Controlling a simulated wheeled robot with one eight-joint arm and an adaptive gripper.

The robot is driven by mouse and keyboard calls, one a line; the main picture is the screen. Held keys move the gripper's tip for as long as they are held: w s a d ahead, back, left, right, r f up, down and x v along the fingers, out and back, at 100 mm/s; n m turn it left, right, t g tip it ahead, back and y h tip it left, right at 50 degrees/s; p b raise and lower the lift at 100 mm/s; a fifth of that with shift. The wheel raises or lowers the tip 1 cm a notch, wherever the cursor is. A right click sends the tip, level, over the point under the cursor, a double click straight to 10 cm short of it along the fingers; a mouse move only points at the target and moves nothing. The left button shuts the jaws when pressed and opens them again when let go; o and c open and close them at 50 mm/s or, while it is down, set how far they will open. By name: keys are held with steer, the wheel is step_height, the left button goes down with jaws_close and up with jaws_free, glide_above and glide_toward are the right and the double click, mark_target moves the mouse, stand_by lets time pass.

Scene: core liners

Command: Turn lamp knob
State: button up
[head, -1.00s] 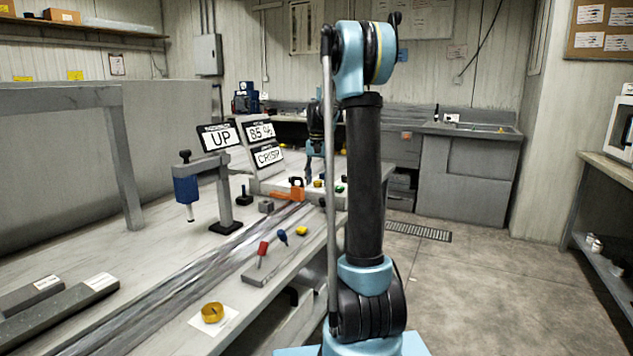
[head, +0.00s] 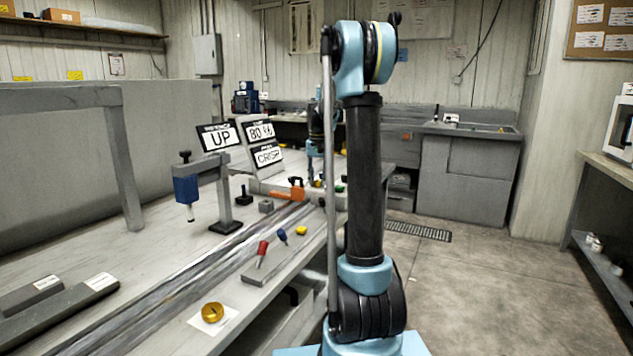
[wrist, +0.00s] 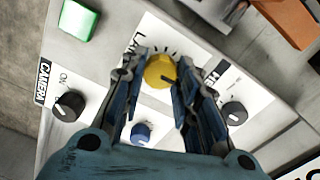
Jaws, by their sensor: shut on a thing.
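In the wrist view, the yellow lamp knob (wrist: 160,70) stands on a white panel, under printing partly hidden by my left finger, with tick marks around it. My gripper (wrist: 160,76) is shut on this knob, with one finger on each side. A display sign in the head view reads about 80 % (head: 260,131). Other signs beside it read UP (head: 220,138) and CRISP (head: 268,155). In the head view my gripper is small and largely hidden by my arm.
Near the yellow knob are a blue knob (wrist: 142,133), a black camera knob (wrist: 69,105), another black knob (wrist: 234,113) and a green button (wrist: 78,20). An orange clamp (head: 290,193) lies close to the panel. Open floor (head: 480,290) is at right.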

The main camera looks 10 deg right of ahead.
mark_target(318, 181)
steer(key=o, duration=1.1)
steer(key=shift+c, duration=0.2)
step_height(318, 181, up, 12)
steer(key=s+f+n+t, duration=0.1)
steer(key=s+f, duration=0.3)
steer(key=s, duration=0.9)
steer(key=s+f+n, duration=0.1)
steer(key=s+f, duration=0.3)
steer(key=s, duration=1)
steer(key=s+f+n+t, duration=0.1)
steer(key=s+f, duration=1.6)
steer(key=shift+a+f+n, duration=0.15)
steer(key=shift+f+n, duration=0.15)
